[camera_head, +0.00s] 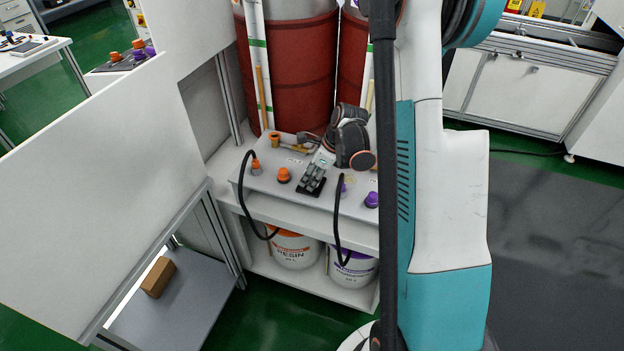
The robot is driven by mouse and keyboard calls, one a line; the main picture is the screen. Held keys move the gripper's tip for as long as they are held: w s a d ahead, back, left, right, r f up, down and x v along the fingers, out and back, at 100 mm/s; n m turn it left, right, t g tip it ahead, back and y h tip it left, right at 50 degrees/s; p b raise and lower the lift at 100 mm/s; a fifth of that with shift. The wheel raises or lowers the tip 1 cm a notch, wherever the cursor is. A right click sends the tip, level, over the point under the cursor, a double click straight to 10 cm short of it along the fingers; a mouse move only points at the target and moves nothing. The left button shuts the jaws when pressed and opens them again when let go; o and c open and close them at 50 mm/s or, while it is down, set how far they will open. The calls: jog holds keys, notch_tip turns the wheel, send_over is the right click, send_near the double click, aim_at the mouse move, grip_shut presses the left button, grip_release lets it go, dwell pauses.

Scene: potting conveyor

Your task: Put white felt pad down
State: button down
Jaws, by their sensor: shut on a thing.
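My gripper (308,139) is small, dark and partly hidden by my wrist, low over the left part of a grey machine top (262,186). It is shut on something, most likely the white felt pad. I cannot make out the pad itself clearly; it is hidden or too small. I cannot tell whether it touches the surface below.
Orange knobs (284,175), purple knobs (372,199) and a black clamp-like fixture (312,183) crowd the machine top. Red drums (290,75) stand behind. A resin bucket (294,250) is below. A brown block (158,277) lies on a grey shelf (190,305) at lower left.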

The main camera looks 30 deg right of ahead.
jog(key=shift+s+f+b, duration=0.2)
jog(key=shift+f+b, duration=0.25)
jog(key=shift+f, duration=0.05)
jog(key=shift+s+f, duration=0.15)
jog(key=shift+f, duration=0.05)
jog(key=c, duration=1.4)
grip_release()
jog(key=shift+a, duration=0.1)
jog(key=shift+c, duration=0.2)
jog(key=shift+o, duration=0.6)
jog(key=shift+w+f, duration=0.2)
jog(key=shift+r, duration=0.25)
jog(key=shift+r, duration=0.2)
jog(key=p+v, duration=0.5)
jog(key=v, duration=0.7)
jog(key=shift+r, duration=0.35)
